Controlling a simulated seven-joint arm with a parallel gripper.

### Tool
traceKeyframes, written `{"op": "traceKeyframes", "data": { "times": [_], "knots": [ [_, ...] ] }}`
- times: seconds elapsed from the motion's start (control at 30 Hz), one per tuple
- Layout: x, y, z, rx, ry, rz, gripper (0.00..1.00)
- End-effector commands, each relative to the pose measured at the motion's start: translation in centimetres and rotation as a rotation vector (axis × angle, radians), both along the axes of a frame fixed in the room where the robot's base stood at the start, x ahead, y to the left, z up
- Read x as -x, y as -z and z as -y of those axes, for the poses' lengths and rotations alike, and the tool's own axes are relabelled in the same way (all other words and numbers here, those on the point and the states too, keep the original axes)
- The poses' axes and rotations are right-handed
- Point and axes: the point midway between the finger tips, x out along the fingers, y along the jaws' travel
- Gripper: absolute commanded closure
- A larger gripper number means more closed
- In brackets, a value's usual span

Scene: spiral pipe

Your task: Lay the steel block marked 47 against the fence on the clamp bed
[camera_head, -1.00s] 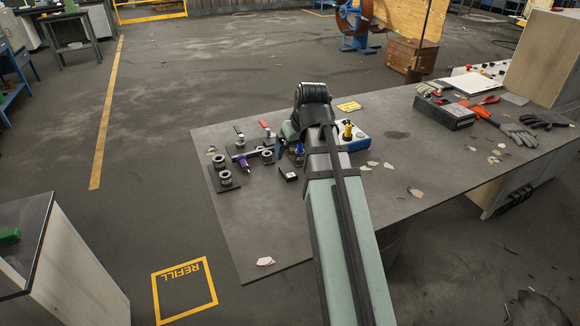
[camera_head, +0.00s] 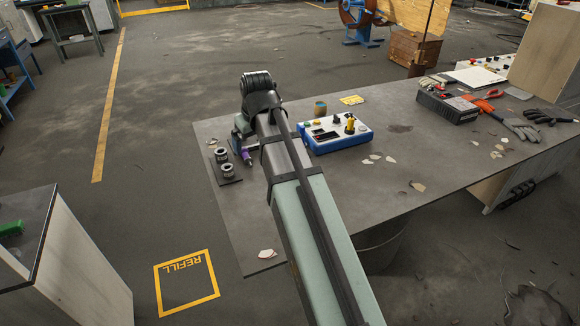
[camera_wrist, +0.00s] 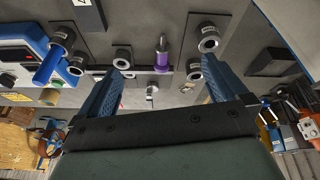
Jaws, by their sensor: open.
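A dark block with a white label (camera_wrist: 88,14) is at the top edge of the wrist view. Its label seems to start with a 4, but the rest is cut off, so I cannot be sure it reads 47. My gripper (camera_wrist: 163,62) is open with nothing between its blue fingers, above the table fixtures. A thin dark rail with a small clamp lever (camera_wrist: 151,91) shows between and beyond the fingers. I cannot tell surely which part is the clamp bed or its fence. In the head view my arm hides the block and most of the fixtures.
A blue and white control box (camera_head: 338,132) stands right of my arm. A dark case (camera_head: 446,106) and gloves (camera_head: 520,127) lie farther right. The table's front middle is mostly clear, with scattered chips.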

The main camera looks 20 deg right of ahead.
Motion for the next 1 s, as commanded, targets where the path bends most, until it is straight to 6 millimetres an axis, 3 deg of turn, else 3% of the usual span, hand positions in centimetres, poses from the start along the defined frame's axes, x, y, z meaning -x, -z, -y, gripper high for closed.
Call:
{"op": "traceKeyframes", "data": {
  "times": [0.1, 0.2, 0.5, 0.8, 1.0],
  "knots": [
    [-1.7, -0.2, -0.7, 0.083, -0.062, -0.041, 0.0],
    [-2.1, -0.2, -0.4, 0.158, -0.137, -0.079, 0.0],
    [-2.5, -0.7, 1.9, 0.352, -0.392, -0.21, 0.0],
    [-1.2, -1.6, 4.5, 0.527, -0.822, -0.423, 0.0],
    [-0.2, -1.7, 5.0, 0.555, -1.103, -0.519, 0.0]
  ]
}}
